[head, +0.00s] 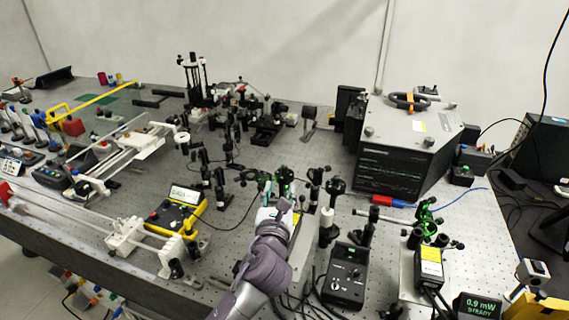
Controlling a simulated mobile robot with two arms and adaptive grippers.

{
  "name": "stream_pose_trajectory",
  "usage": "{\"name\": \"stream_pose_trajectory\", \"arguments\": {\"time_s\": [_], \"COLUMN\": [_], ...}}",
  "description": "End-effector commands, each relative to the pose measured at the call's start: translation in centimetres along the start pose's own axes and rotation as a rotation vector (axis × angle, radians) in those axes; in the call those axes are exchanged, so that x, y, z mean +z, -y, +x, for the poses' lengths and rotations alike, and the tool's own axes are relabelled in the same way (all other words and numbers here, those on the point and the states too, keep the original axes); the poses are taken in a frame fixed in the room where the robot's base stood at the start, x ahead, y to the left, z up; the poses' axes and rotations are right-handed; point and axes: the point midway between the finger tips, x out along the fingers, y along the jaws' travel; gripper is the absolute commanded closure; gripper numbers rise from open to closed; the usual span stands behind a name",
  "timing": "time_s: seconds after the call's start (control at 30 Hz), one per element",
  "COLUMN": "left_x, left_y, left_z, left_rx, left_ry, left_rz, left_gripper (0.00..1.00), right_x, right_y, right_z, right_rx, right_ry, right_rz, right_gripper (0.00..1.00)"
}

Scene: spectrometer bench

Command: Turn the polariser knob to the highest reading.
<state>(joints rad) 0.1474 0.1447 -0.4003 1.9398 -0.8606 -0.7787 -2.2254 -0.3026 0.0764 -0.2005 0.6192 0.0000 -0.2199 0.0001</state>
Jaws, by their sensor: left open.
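My left arm comes up from the bottom centre. Its left gripper (278,195) is open among the black post mounts in the middle of the bench, with its fingers pointing away from me. I cannot make out the polariser knob for certain; small dark optic mounts stand close around the fingers, and the gripper partly hides what is there. I cannot tell whether it touches any mount. A small display (480,307) at the bottom right reads 0.9 mW, STEADY. My right gripper is out of view.
A black control box (346,274) with knobs and cables stands right of my arm. A yellow meter (177,212) lies to the left. A green mount (428,217) and a large dark instrument (405,150) stand at the right. Posts crowd the bench centre.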

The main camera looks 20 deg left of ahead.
Motion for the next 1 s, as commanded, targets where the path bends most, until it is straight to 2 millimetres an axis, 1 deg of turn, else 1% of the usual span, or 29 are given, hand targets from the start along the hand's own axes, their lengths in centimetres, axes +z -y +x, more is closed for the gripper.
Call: {"name": "stream_pose_trajectory", "arguments": {"time_s": [0.03, 0.1, 0.17, 0.3, 0.43, 0.5, 0.6, 0.9, 0.97, 1.0], "left_x": [0.3, 0.3, 0.3, 0.2, 0.1, 0.1, 0.0, 0.0, 0.0, 0.0], "left_y": [0.0, 0.0, 0.0, 0.0, 0.0, 0.0, 0.0, 0.0, 0.0, 0.0], "left_z": [1.2, 2.8, 4.1, 6.8, 8.7, 9.3, 9.9, 10.1, 10.1, 10.1], "left_rx": [0.001, 0.002, 0.002, 0.001, 0.001, 0.0, 0.0, 0.0, 0.0, 0.0], "left_ry": [0.001, 0.001, 0.001, 0.0, 0.0, 0.0, -0.001, 0.0, 0.0, 0.0], "left_rz": [0.0, 0.0, 0.0, 0.001, 0.0, -0.001, -0.001, -0.001, -0.001, 0.0], "left_gripper": [0.56, 0.56, 0.56, 0.56, 0.56, 0.56, 0.56, 0.56, 0.64, 0.71], "right_x": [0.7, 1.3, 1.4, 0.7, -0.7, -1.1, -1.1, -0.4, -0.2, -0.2], "right_y": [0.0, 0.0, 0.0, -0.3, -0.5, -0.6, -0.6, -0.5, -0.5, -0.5], "right_z": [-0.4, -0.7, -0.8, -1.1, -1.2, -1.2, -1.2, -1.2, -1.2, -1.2], "right_rx": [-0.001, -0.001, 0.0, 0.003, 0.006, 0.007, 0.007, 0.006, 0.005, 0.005], "right_ry": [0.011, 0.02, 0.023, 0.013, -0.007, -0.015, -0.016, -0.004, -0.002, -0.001], "right_rz": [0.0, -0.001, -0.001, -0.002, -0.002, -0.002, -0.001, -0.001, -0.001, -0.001], "right_gripper": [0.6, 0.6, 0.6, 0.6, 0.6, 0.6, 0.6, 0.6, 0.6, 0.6]}}
